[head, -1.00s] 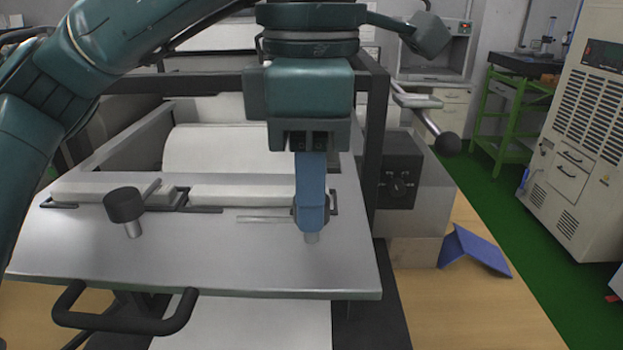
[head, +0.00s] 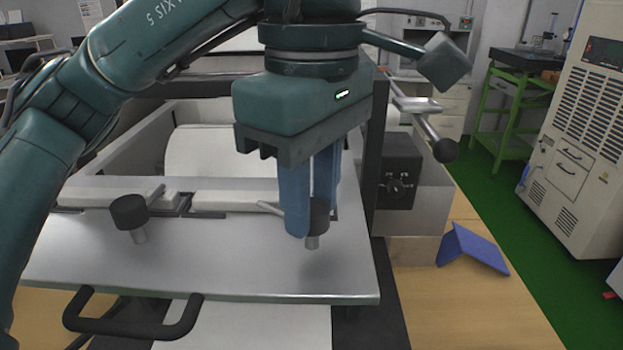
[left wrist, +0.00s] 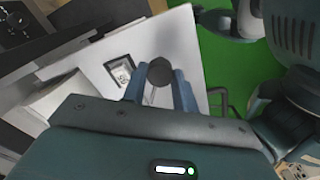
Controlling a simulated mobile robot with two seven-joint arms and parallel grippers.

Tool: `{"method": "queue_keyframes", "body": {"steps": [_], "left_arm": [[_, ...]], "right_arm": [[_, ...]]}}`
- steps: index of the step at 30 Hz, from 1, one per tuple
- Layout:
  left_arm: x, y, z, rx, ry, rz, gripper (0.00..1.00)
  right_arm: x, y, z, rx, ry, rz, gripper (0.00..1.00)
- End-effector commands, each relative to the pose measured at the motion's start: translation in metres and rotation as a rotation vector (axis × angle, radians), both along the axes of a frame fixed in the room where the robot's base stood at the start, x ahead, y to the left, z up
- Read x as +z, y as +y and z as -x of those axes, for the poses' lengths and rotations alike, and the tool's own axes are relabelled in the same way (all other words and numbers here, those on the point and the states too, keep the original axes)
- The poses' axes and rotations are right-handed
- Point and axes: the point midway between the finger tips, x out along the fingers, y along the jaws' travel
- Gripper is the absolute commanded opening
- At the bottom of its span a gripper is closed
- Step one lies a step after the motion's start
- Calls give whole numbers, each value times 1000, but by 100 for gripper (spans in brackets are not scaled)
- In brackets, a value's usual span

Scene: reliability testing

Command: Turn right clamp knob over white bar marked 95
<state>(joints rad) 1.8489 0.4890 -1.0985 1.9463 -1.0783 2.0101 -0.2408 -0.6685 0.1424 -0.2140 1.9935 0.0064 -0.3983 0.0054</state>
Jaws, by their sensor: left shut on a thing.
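The right clamp knob (head: 320,214) is a dark cylinder on a short metal stem, standing on the sloping grey plate (head: 225,255). My left gripper (head: 311,212) comes from above with two blue fingers, one on each side of the knob, and is shut on it. The left wrist view also shows the knob (left wrist: 159,72) between the fingers. A thin metal lever (head: 270,208) points left from the knob. My right gripper is not in view.
A second dark knob (head: 130,211) stands on the plate's left part. A black handle (head: 130,326) sticks out at the front. A dark upright post (head: 377,150) and a black dial box (head: 400,175) stand close right of the gripper. A blue folded piece (head: 472,249) lies on the bench.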

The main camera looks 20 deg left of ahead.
Motion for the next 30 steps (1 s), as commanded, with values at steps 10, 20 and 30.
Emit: {"method": "queue_keyframes", "body": {"steps": [10, 20, 30], "left_arm": [[2, 0, 0, -328, 0, 2, 6], [1, 0, 0, -634, -1, 3, 6], [0, 0, 0, -880, -2, 3, 6]], "right_arm": [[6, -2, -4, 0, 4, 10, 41], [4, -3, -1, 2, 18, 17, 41], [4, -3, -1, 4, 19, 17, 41]]}}
